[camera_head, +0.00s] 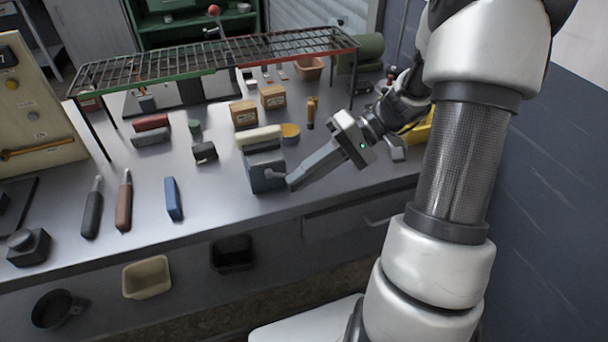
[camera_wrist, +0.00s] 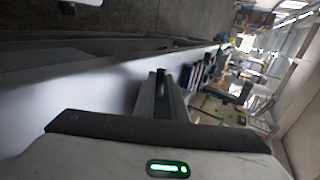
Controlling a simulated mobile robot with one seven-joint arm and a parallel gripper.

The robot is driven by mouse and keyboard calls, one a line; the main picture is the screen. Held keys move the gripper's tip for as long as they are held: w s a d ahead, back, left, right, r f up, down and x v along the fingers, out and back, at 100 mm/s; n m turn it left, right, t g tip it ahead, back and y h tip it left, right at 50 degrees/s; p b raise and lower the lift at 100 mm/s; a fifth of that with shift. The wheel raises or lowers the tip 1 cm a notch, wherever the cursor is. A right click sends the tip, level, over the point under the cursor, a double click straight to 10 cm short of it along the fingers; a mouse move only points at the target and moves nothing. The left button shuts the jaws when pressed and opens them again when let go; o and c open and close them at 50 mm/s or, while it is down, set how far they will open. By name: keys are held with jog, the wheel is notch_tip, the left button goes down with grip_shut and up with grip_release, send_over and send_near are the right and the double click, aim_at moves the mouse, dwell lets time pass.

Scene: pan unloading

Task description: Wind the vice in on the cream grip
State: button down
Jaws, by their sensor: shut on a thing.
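The small grey vice (camera_head: 265,168) stands near the front edge of the metal bench. The cream grip (camera_head: 260,137) lies level at the top of the vice; I cannot tell how closely the jaws meet it. My gripper (camera_head: 291,182) reaches in from the right, low at the front of the vice. Its fingers are shut on the vice handle (camera_head: 272,174), which they mostly hide. In the wrist view my fingers (camera_wrist: 160,98) are close together around a small dark piece; the cream grip cannot be made out there.
A wire rack (camera_head: 215,58) on thin legs spans the back of the bench. Wooden blocks (camera_head: 244,113) and a yellow round tin (camera_head: 290,133) stand behind the vice. A blue grip (camera_head: 173,198) and two handled tools (camera_head: 124,200) lie left. Bare bench separates them from the vice.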

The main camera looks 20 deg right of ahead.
jog(key=c, duration=1.8)
grip_release()
jog(key=p+v, duration=0.2)
jog(key=v, duration=1.5)
jog(key=shift+d+r, duration=0.15)
